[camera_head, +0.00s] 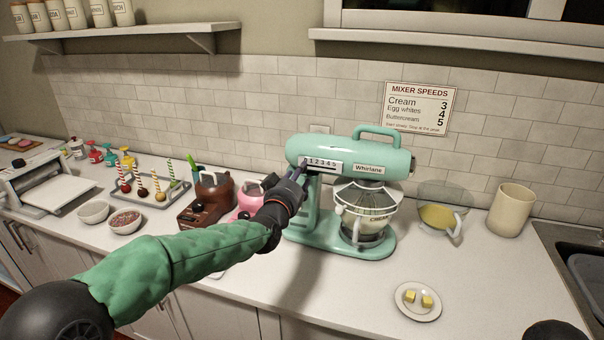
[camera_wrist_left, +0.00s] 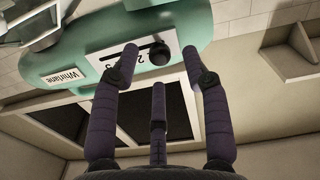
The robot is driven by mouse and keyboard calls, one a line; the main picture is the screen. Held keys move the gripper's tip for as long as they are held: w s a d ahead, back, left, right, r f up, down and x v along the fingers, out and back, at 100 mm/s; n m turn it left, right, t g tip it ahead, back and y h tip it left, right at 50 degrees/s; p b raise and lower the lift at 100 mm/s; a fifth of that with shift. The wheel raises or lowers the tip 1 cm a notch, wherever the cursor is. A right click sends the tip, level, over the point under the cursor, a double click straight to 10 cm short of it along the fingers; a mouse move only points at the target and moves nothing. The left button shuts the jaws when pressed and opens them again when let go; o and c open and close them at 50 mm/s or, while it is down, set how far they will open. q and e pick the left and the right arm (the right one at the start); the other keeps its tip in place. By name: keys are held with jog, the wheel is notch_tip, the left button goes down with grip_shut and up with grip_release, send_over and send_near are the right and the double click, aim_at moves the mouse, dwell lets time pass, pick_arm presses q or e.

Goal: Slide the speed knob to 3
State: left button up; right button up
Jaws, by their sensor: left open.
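The mint-green mixer (camera_head: 345,150) stands on the counter, with a white speed scale (camera_head: 328,165) numbered 1 to 5 on its upper side. In the left wrist view the scale (camera_wrist_left: 112,60) appears upside down, with the dark round speed knob (camera_wrist_left: 160,54) near its low-number end. My left gripper (camera_head: 301,172) is at the left part of the scale and hides part of it. In the wrist view its open fingers (camera_wrist_left: 161,64) lie on either side of the knob; contact cannot be told. My right gripper is out of view.
A wall sign (camera_head: 418,107) reads Cream 3, Egg whites 4, Buttercream 5. A plate with butter (camera_head: 418,316) lies at the front right, and a bowl (camera_head: 440,218) stands right of the mixer. Brown (camera_head: 210,206) and pink appliances stand close under my left forearm.

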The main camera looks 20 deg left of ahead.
pick_arm(q)
jog(key=shift+w, duration=1.7)
grip_shut()
